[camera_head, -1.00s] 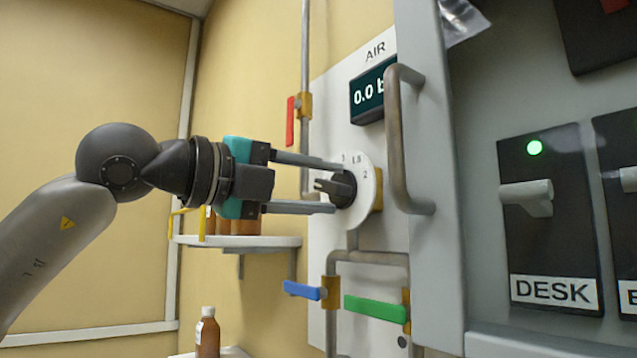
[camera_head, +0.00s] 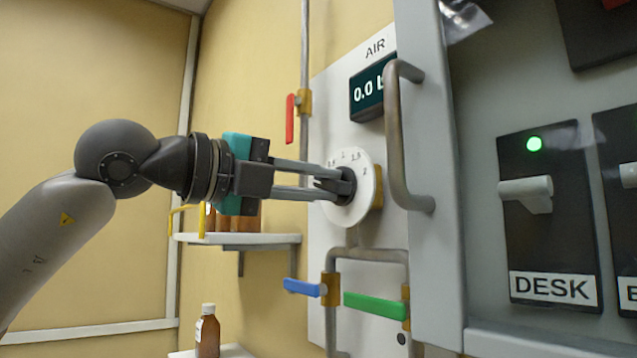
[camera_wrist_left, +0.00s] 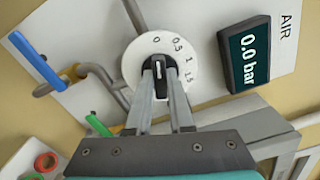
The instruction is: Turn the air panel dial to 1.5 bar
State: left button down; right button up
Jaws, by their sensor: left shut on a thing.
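The air panel (camera_head: 330,250) stands beyond the cabinet edge. Its white dial (camera_head: 345,212) has a dark knob (camera_head: 348,183) in the middle; the dial also shows in the left wrist view (camera_wrist_left: 135,68). There, the scale reads 0, 0.5, 1 and 1.5, and the white mark on the knob (camera_wrist_left: 160,70) points roughly towards 0. The dark display (camera_head: 367,92) reads 0.0 bar in the left wrist view (camera_wrist_left: 244,55). My left gripper (camera_head: 328,184) is shut on the knob, its two fingers on either side. My right gripper is not in view.
A grey handle (camera_head: 395,150) stands out close to the right of the dial. Below are blue (camera_head: 302,287) and green (camera_head: 375,307) valve levers, with a red one (camera_head: 290,119) above left. A shelf (camera_head: 240,240) with bottles is behind my left gripper.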

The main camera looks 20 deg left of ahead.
pick_arm(q)
jog(key=shift+m, duration=0.3)
jog(key=shift+f+m+b, duration=0.1)
jog(key=shift+m+b, duration=0.5)
jog(key=shift+m, duration=0.3)
jog(key=shift+m+b, duration=0.3)
jog(key=shift+m, duration=0.6)
jog(key=m, duration=0.2)
jog(key=shift+m, duration=0.4)
jog(key=m, duration=0.3)
jog(key=shift+m, duration=0.3)
jog(key=m, duration=1)
jog(key=shift+s+m, duration=0.1)
jog(key=shift+m, duration=0.3)
